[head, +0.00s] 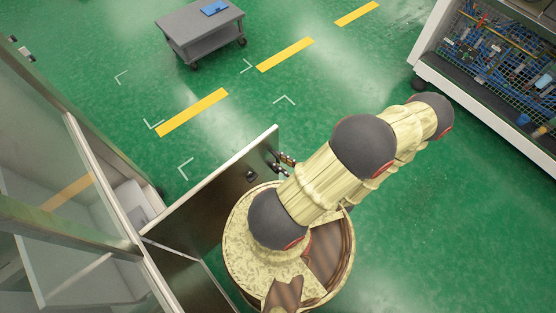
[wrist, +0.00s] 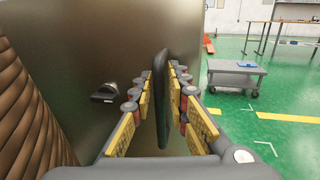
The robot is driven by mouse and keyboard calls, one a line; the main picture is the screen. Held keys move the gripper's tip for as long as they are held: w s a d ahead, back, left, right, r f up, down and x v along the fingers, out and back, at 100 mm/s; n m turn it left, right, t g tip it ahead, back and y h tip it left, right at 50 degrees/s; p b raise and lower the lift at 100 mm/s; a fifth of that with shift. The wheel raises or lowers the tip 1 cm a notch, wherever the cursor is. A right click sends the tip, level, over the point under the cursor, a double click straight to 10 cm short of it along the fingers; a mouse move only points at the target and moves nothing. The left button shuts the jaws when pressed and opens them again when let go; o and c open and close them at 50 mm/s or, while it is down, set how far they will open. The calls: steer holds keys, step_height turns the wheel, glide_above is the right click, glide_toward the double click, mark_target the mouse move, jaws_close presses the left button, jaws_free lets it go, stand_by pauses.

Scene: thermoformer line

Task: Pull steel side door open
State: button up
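The steel side door (head: 212,192) stands out at an angle from the glazed machine in the head view, its far edge over the green floor. In the wrist view the door's brownish metal face (wrist: 85,45) fills the left and middle. A dark upright handle bar (wrist: 162,98) stands between the padded fingers of my gripper (wrist: 164,90), with the fingertips close on both sides of it. A small dark latch knob (wrist: 108,92) sits on the door left of the handle. In the head view my gripper (head: 284,161) is at the door's face near its free edge; the handle is mostly hidden there.
The glazed machine frame (head: 110,238) is at lower left. A grey cart (head: 203,40) stands on the floor beyond the door, with a blue item on top. A white-framed cabinet (head: 470,95) with cables is at upper right. Green floor lies clear between them.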

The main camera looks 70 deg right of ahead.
steer(key=shift+o, duration=1)
steer(key=shift+s, duration=0.1)
steer(key=v, duration=1.1)
steer(key=shift+s, duration=0.35)
steer(key=shift+s+a, duration=0.1)
steer(key=shift+a, duration=0.1)
